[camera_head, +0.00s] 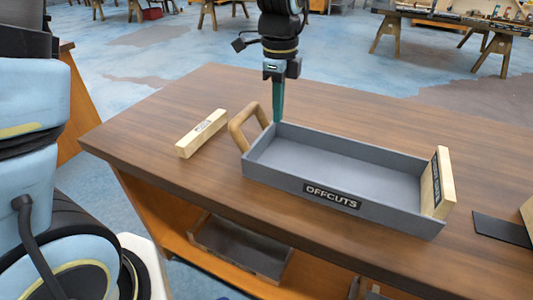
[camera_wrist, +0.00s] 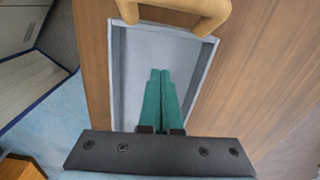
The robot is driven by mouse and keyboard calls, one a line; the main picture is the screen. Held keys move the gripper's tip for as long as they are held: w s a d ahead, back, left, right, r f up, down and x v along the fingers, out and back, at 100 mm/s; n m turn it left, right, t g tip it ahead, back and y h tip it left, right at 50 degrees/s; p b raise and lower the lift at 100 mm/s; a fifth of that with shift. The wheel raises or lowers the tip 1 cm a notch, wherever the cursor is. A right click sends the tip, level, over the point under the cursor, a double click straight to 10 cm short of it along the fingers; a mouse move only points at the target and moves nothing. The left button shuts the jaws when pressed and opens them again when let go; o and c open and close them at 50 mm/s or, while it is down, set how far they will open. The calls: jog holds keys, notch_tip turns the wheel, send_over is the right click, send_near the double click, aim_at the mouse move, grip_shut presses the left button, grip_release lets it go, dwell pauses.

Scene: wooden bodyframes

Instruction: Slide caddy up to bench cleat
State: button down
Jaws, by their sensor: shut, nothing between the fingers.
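The caddy is a long grey open tray (camera_head: 345,168) marked OFFCUTS, lying empty on the brown bench, with a wooden loop handle (camera_head: 240,127) on its left end. A pale wooden block (camera_head: 437,183) with a dark label stands across its right end, seemingly touching it; I cannot read the label or tell surely that this is the cleat. My gripper (camera_head: 278,119) points down with green fingers shut and empty, near the caddy's handle end and back left corner. In the wrist view the closed fingertips (camera_wrist: 160,72) overlap the tray floor, below the handle (camera_wrist: 180,12); contact is unclear.
Another pale wooden block (camera_head: 202,132) with a label lies left of the handle. A flat dark plate (camera_head: 500,230) and a partly cut-off wooden piece (camera_head: 528,215) are at the right. The bench top (camera_head: 200,95) is clear behind the caddy. A dark tray (camera_head: 240,245) sits on the lower shelf.

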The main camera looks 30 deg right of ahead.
aim_at(266, 154)
jog(key=shift+m, duration=0.5)
jog(key=f, duration=0.3)
jog(key=f+p, duration=0.1)
jog(key=f, duration=0.2)
jog(key=s+d+f, duration=0.1)
jog(key=f, duration=0.3)
jog(key=shift+f, duration=0.1)
jog(key=shift+w+a+p, duration=0.65)
jog(key=shift+w+a, duration=0.1)
jog(key=shift+w, duration=0.25)
jog(key=shift+w+a, duration=0.4)
jog(key=shift+w, duration=0.2)
jog(key=shift+w+a, duration=0.15)
jog(key=shift+w, duration=0.1)
jog(key=w+a, duration=0.3)
jog(key=w, duration=0.1)
jog(key=w+a+p, duration=0.1)
jog(key=w+a, duration=0.2)
jog(key=w, duration=0.1)
jog(key=w+a, duration=0.3)
jog(key=w, duration=0.1)
jog(key=shift+w, duration=0.25)
